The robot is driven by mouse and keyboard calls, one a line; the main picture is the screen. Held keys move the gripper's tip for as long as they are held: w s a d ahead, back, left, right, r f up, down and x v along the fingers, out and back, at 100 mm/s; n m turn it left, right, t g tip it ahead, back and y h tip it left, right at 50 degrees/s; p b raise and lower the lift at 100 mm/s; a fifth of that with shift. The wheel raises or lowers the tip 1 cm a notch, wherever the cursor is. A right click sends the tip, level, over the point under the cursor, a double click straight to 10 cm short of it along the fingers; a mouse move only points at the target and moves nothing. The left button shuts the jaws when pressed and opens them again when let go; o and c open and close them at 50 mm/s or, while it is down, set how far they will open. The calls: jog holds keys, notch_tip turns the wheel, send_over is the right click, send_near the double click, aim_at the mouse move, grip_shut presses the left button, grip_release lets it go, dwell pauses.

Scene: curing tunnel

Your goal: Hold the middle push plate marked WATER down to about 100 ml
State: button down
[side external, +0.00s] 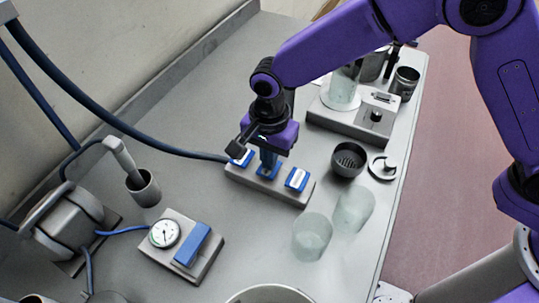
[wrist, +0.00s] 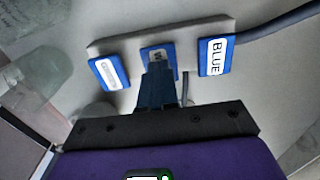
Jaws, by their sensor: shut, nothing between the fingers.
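A grey block (side external: 240,175) on the bench carries three blue push plates in a row. The middle plate (side external: 267,172) is partly covered by my gripper (side external: 269,160); in the wrist view the middle plate (wrist: 165,50) shows only the start of its label, a W. My gripper is shut and empty, its blue fingertips (wrist: 157,72) at the middle plate. I cannot tell whether they touch or press it. One outer plate reads BLUE (wrist: 215,56); the label of the other outer plate (wrist: 110,73) is too blurred to read. No water level is readable.
A cup (side external: 146,192) stands under a spout at left, near a round dial (side external: 165,233) on a base with a blue bar (side external: 194,243). Two clear glasses (side external: 312,238) (side external: 353,210) and a dark drain cup (side external: 348,160) are right of the block. A device (side external: 345,120) holds a beaker behind.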

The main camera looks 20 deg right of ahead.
jog(key=shift+s+d+f, duration=0.1)
jog(key=shift+s+f, duration=0.05)
jog(key=shift+f, duration=1.15)
dwell(2.7)
notch_tip(320, 180, up, 15)
jog(key=shift+w+a, duration=0.2)
dwell(0.4)
dwell(1.8)
jog(key=shift+w+r, duration=0.1)
jog(key=shift+r, duration=0.7)
